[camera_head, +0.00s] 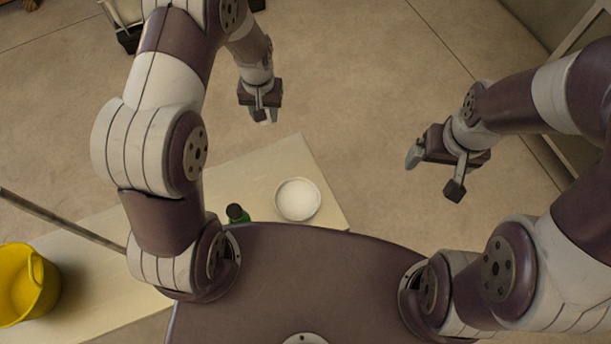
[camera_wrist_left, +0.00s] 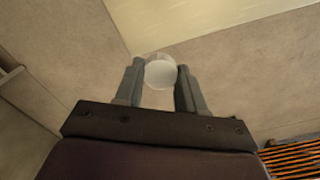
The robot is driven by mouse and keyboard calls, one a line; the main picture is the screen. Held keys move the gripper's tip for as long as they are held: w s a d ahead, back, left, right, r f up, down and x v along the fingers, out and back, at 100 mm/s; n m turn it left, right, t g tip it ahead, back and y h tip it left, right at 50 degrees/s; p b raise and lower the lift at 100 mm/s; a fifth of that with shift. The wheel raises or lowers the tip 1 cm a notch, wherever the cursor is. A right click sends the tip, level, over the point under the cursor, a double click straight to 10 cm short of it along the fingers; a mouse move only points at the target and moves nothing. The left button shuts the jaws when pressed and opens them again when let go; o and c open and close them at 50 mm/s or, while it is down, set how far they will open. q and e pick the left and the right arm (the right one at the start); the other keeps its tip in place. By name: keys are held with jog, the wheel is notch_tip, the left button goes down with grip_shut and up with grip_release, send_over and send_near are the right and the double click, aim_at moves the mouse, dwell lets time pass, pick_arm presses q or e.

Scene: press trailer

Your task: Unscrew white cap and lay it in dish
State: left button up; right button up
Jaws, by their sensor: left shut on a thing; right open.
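My left gripper (camera_head: 262,116) is beyond the far edge of the pale table, in the air. In the left wrist view its fingers (camera_wrist_left: 160,80) are shut on a round white cap (camera_wrist_left: 160,73). The white round dish (camera_head: 298,200) lies on the table near its right end, and its inside looks plain white. A small green bottle with a dark top (camera_head: 237,213) stands left of the dish, partly hidden by my body. My right gripper (camera_head: 434,173) is open and empty, over the floor to the right of the table.
The pale table (camera_head: 265,165) runs across the lower left, partly covered by my arm and body. A yellow bucket (camera_head: 22,284) is at the far left, with a thin pole (camera_head: 62,219) near it. An orange slatted thing (camera_wrist_left: 295,157) shows in the left wrist view.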

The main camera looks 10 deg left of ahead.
pick_arm(q)
jog(key=s+d+f+n+b, duration=0.1)
jog(key=s+d+f+n, duration=0.15)
jog(key=f+n, duration=0.2)
jog(key=s+d+f+n+b, duration=0.1)
jog(key=d+f+n+b, duration=0.1)
jog(key=d+f+n, duration=0.3)
jog(key=n+p, duration=0.3)
jog(key=n, duration=0.7)
send_over(298, 201)
notch_tip(298, 201, down, 6)
jog(key=r, duration=0.1)
notch_tip(298, 201, down, 10)
jog(key=b, duration=0.8)
jog(key=shift+w+a+b, duration=0.1)
jog(key=shift+b, duration=0.2)
pick_arm(e)
notch_tip(298, 201, down, 10)
jog(key=shift+w+d, duration=0.25)
jog(key=shift+w, duration=0.1)
pick_arm(q)
jog(key=o, duration=1.3)
jog(key=shift+c, duration=0.2)
